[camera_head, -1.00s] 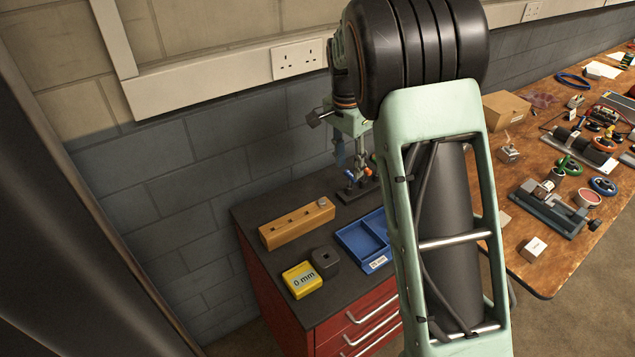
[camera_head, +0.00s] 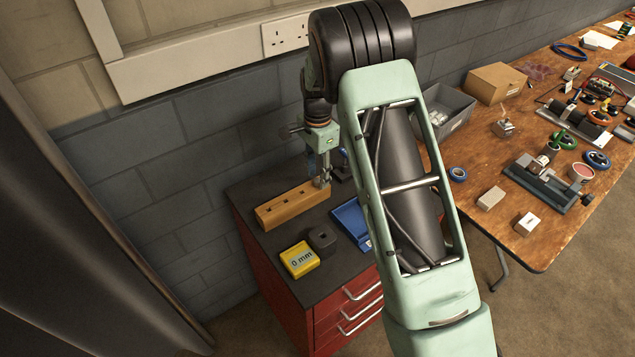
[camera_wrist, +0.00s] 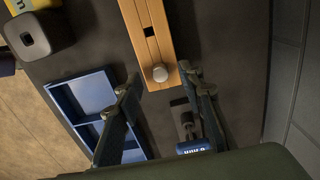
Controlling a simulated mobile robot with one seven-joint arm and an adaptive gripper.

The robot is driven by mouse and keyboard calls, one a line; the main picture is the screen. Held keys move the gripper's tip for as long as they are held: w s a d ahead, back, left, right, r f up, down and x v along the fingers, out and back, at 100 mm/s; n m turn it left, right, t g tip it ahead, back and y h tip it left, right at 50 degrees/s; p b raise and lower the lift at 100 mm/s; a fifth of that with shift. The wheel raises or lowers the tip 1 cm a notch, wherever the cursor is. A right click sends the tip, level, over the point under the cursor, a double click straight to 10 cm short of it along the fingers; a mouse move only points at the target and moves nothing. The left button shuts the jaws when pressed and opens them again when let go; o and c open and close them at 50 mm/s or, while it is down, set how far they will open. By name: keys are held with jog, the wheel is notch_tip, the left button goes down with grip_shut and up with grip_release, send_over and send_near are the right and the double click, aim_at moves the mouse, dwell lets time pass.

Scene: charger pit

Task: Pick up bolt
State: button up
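The bolt (camera_wrist: 160,73) shows as a round silver head at the near end of the wooden block (camera_wrist: 140,35) in the wrist view. In the head view the block (camera_head: 285,209) lies on the dark cabinet top, and my gripper (camera_head: 322,182) is over its right end, hiding the bolt. In the wrist view my gripper (camera_wrist: 158,84) is open and empty. Its two fingers stand apart to the left and right of the bolt head, with no contact visible. The bolt's shank is hidden.
A blue divided tray (camera_wrist: 108,73) lies beside the block. A dark block with a hole (camera_head: 322,238) and a yellow "0 mm" box (camera_head: 299,260) stand at the front. A small stand with a blue part (camera_wrist: 195,147) is close to one finger. The wall (camera_head: 130,165) is behind.

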aim_at(318, 180)
jog(key=shift+f, duration=0.7)
jog(key=shift+c, duration=0.7)
grip_shut()
jog(key=shift+r, duration=0.15)
notch_tip(318, 180, up, 10)
jog(key=shift+b, duration=0.4)
